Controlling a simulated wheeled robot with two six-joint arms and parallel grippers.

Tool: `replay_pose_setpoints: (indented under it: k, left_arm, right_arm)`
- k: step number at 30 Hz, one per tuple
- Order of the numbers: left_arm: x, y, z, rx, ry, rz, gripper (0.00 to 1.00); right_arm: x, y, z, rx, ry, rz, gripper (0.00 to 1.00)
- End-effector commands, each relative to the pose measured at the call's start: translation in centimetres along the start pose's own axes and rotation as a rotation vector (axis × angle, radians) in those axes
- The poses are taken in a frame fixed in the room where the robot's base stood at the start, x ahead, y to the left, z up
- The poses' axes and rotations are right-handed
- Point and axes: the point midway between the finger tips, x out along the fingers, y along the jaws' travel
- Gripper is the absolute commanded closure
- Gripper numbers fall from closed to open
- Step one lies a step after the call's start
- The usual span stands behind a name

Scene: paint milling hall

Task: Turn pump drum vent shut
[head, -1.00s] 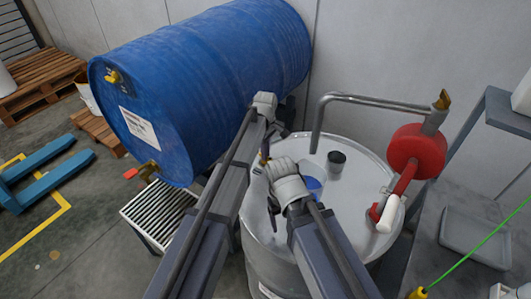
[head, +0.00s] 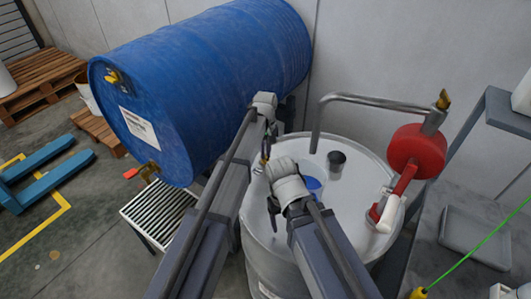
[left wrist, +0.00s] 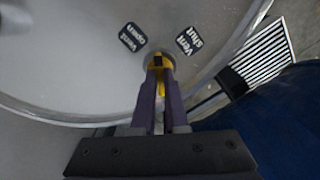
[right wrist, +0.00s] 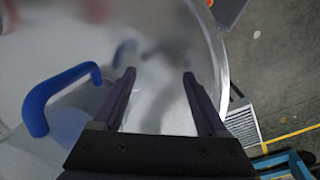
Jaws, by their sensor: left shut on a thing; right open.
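The pump drum (head: 340,220) stands upright in the head view, with a pale grey lid. My left gripper (head: 266,152) is at the lid's far left edge. In the left wrist view it is shut on the yellow vent lever (left wrist: 159,62). The "Vent open" label (left wrist: 132,37) is left of the lever and the "Vent shut" label (left wrist: 188,40) is right. The fingers cover much of the lever, so I cannot tell its exact angle. My right gripper (right wrist: 159,77) is open and empty above the lid, near a blue handle (right wrist: 50,95).
A large blue drum (head: 205,75) lies behind and left of my left arm. A slatted grate (head: 158,215) is left of the pump drum.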

Motion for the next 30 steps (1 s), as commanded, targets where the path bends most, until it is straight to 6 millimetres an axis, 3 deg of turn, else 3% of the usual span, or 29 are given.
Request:
replay_pose_setpoints:
  k: [18, 30]
  left_arm:
    - [0.01, 0.0, 0.02, 0.576, 0.0, 0.0, 1.0]
    - [0.01, -0.01, 0.03, 0.847, 0.0, 0.0, 1.0]
  right_arm:
    - [0.01, 0.0, 0.0, 0.0, 0.0, 0.0, 0.25]
    - [0.01, 0.0, 0.0, 0.0, 0.0, 0.0, 0.25]
